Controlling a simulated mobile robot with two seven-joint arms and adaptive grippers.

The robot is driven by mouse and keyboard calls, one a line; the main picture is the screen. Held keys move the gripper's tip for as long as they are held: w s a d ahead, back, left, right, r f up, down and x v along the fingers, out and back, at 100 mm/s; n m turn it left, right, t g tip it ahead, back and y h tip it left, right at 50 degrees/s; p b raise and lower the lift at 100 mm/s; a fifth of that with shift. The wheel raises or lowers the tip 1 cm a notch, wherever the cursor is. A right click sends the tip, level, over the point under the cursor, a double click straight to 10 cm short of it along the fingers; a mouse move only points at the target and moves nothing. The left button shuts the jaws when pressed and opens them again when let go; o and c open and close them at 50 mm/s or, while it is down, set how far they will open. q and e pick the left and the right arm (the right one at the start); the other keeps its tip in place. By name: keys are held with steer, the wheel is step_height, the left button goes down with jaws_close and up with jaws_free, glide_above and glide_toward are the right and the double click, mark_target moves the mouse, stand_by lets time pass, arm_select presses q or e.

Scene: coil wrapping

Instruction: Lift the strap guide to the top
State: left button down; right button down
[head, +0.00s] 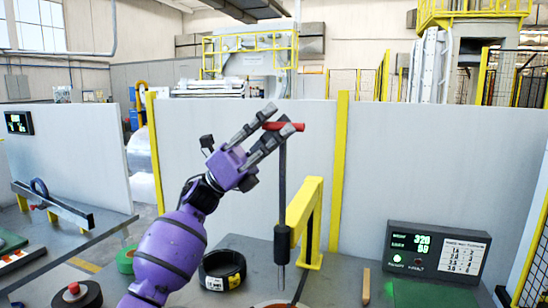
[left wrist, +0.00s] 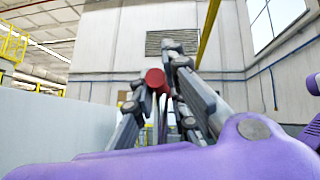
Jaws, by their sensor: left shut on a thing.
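The strap guide (head: 283,185) is a dark upright rod with a thicker black sleeve near its lower end and a red handle (head: 285,127) across its top. My left gripper (head: 270,128) is shut on the red handle, high in front of the white partition. In the left wrist view the round red end of the handle (left wrist: 156,78) sits between the fingers of the left gripper (left wrist: 160,85). The rod's lower tip hangs beside the yellow post bracket (head: 308,220). My right gripper is not in view.
A black tape roll (head: 222,270) and a green roll (head: 126,261) lie on the grey table. A dark display box (head: 436,251) stands at the right. White partitions (head: 430,165) with yellow posts close off the back. An orange-rimmed round thing shows partly at the bottom edge.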

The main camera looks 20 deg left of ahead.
arm_select(q)
step_height(320, 180, up, 2)
steer(key=shift+r, duration=0.2)
steer(key=shift+a+r, duration=0.1)
steer(key=shift+r, duration=0.25)
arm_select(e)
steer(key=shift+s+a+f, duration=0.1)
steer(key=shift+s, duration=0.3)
arm_select(q)
steer(key=shift+r, duration=0.1)
steer(key=c, duration=1.7)
jaws_free()
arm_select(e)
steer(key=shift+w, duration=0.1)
arm_select(q)
steer(key=shift+f, duration=0.2)
steer(key=v, duration=1.2)
